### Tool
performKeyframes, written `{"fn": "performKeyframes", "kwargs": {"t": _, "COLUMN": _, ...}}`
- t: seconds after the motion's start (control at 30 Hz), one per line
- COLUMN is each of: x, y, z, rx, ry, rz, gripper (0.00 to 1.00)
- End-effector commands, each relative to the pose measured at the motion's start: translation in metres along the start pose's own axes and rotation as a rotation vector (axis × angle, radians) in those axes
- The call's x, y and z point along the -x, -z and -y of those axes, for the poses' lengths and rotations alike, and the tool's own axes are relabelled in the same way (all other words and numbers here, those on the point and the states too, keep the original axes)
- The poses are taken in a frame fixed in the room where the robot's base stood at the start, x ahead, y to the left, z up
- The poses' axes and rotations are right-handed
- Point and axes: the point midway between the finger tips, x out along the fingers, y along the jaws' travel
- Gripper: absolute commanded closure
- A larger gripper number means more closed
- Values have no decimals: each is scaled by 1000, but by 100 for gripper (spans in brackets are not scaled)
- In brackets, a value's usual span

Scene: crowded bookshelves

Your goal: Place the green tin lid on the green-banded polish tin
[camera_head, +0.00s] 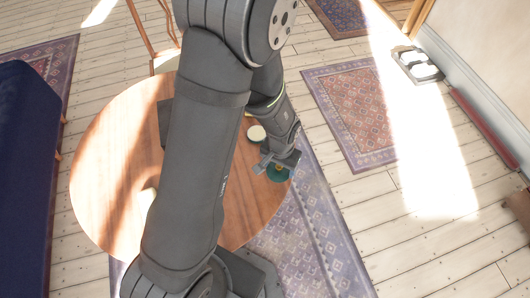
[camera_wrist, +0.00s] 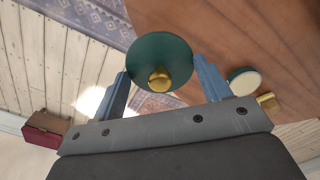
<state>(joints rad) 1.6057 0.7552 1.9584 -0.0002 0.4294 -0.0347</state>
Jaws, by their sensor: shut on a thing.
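The green tin lid (camera_wrist: 150,52) is a round green disc with a gold knob. My gripper (camera_wrist: 161,66) is shut on it, with one finger at each side of its rim. In the head view the lid (camera_head: 277,175) shows just below my gripper (camera_head: 279,163), at the right edge of the round table. The polish tin (camera_head: 256,133) stands on the table, up and left of the lid, with a pale top. In the wrist view the tin (camera_wrist: 244,82) shows right of the right finger, apart from the lid, with a thin green rim.
The round wooden table (camera_head: 105,165) is partly hidden behind my arm. A small gold piece (camera_wrist: 268,101) lies beside the tin in the wrist view. A chair (camera_head: 142,30) stands at the table's far side and a dark blue sofa (camera_head: 25,170) at the left. Patterned rugs (camera_head: 352,115) cover the floor.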

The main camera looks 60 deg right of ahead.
Motion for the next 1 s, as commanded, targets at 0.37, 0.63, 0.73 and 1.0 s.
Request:
{"fn": "performKeyframes", "kwargs": {"t": 0.37, "x": 19, "y": 100, "z": 40, "rx": 4, "ry": -1, "rz": -4, "gripper": 52}}
{"fn": "performKeyframes", "kwargs": {"t": 0.63, "x": 14, "y": 124, "z": 68, "rx": 4, "ry": -2, "rz": 0, "gripper": 52}}
{"fn": "performKeyframes", "kwargs": {"t": 0.73, "x": 1, "y": 128, "z": 90, "rx": 6, "ry": -2, "rz": 0, "gripper": 52}}
{"fn": "performKeyframes", "kwargs": {"t": 1.0, "x": -34, "y": 142, "z": 146, "rx": 5, "ry": -2, "rz": -1, "gripper": 52}}
